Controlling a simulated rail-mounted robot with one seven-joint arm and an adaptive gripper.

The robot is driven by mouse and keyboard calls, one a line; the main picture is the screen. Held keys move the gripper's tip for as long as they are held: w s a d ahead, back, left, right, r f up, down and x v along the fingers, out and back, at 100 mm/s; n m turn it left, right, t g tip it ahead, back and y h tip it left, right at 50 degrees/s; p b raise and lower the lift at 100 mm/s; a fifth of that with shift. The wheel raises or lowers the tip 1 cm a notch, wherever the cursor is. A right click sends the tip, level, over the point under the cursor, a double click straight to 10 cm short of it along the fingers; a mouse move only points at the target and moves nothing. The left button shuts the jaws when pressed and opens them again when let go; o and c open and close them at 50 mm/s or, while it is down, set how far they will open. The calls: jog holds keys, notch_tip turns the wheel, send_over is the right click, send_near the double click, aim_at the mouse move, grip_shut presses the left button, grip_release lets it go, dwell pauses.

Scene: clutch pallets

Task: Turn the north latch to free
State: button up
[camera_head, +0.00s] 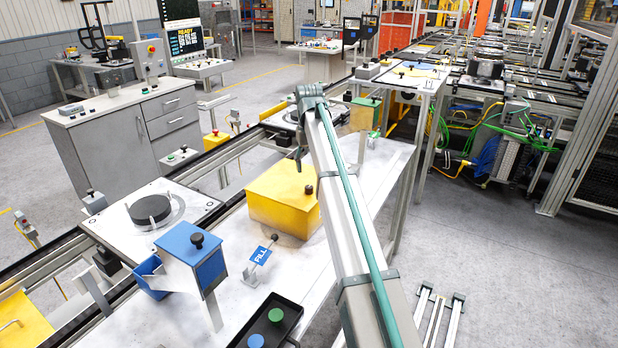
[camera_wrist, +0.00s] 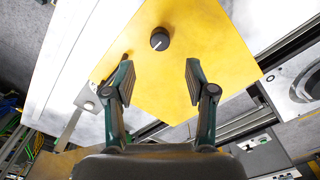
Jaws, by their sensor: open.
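No part is readably marked as the north latch, so I cannot tell which it is. A yellow box (camera_head: 283,203) stands on the white bench, with a black knob (camera_head: 309,189) on it. In the wrist view a round black knob (camera_wrist: 160,39) with a white pointer line sits on a yellow face (camera_wrist: 158,90). My gripper (camera_wrist: 159,75) is open and empty. Its fingers are left and right of the knob's line, with the knob beyond the tips and no contact visible. In the head view my arm hides most of the gripper.
A blue box (camera_head: 193,257) with a black knob and a blue FILL sign (camera_head: 261,255) stand near the yellow box. A black tray with green and blue buttons (camera_head: 268,325) lies in front. A pallet with a dark disc (camera_head: 150,209) sits on the conveyor at left.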

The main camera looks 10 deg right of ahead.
notch_tip(320, 180, up, 4)
jog(key=shift+f, duration=0.1)
dwell(0.4)
